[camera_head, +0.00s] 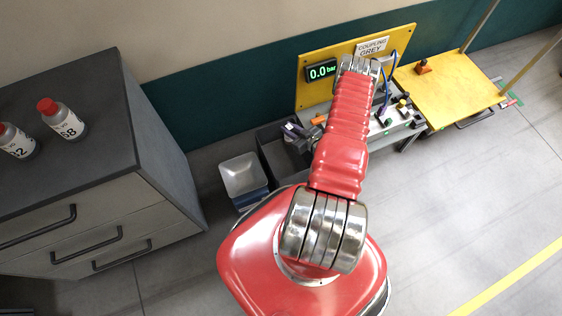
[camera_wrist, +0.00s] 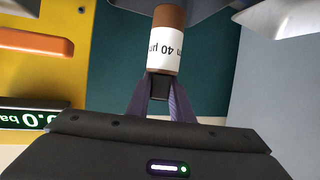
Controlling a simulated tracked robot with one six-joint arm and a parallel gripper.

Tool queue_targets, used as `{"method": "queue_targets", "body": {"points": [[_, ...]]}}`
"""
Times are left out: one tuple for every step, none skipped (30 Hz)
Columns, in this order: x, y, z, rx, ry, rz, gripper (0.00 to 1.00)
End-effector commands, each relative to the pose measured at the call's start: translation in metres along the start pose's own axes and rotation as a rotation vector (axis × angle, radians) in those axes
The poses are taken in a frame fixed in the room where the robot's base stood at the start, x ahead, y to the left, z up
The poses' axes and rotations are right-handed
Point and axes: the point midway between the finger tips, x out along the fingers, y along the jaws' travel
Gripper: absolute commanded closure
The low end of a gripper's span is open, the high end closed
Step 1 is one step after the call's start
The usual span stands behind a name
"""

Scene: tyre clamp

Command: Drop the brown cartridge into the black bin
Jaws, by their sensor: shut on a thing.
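The brown cartridge (camera_wrist: 168,17) has a white label reading "40 µm" and is held at the tips of my gripper (camera_wrist: 160,88) in the wrist view. My gripper is shut on its labelled end. In the head view my gripper (camera_head: 298,131) is at or above the black bin (camera_head: 272,160), left of my red arm. The cartridge cannot be made out there. The bin's right part is hidden by my arm and gripper, and I cannot tell the height between them.
A light grey bin (camera_head: 243,175) stands left of the black bin. A yellow panel with a display (camera_head: 321,72) reading 0.0 bar and an orange part (camera_head: 320,119) are close to my gripper. A grey drawer cabinet (camera_head: 95,160) carries two red-capped bottles.

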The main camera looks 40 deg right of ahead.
Motion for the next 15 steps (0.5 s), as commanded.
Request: {"method": "queue_targets", "body": {"points": [[0.0, 0.0, 0.0, 0.0, 0.0, 0.0, 1.0], [0.0, 0.0, 0.0, 0.0, 0.0, 0.0, 1.0], [0.0, 0.0, 0.0, 0.0, 0.0, 0.0, 1.0], [0.0, 0.0, 0.001, 0.0, 0.0, 0.0, 1.0], [0.001, 0.0, 0.001, 0.0, 0.0, 0.0, 1.0], [0.001, 0.0, 0.002, 0.001, 0.0, 0.0, 1.0], [0.002, 0.0, 0.003, 0.0, 0.0, 0.0, 1.0], [0.002, 0.0, 0.004, 0.0, 0.0, 0.0, 1.0], [0.003, 0.0, 0.006, 0.0, 0.0, 0.0, 1.0], [0.004, 0.0, 0.008, 0.0, 0.0, 0.0, 1.0], [0.005, 0.0, 0.011, 0.001, 0.0, 0.0, 1.0], [0.006, 0.0, 0.014, 0.001, 0.0, 0.0, 1.0], [0.007, 0.0, 0.017, 0.001, 0.0, 0.0, 1.0], [0.008, 0.0, 0.019, 0.001, 0.0, 0.0, 1.0], [0.01, 0.0, 0.023, 0.001, 0.0, 0.0, 1.0]]}}
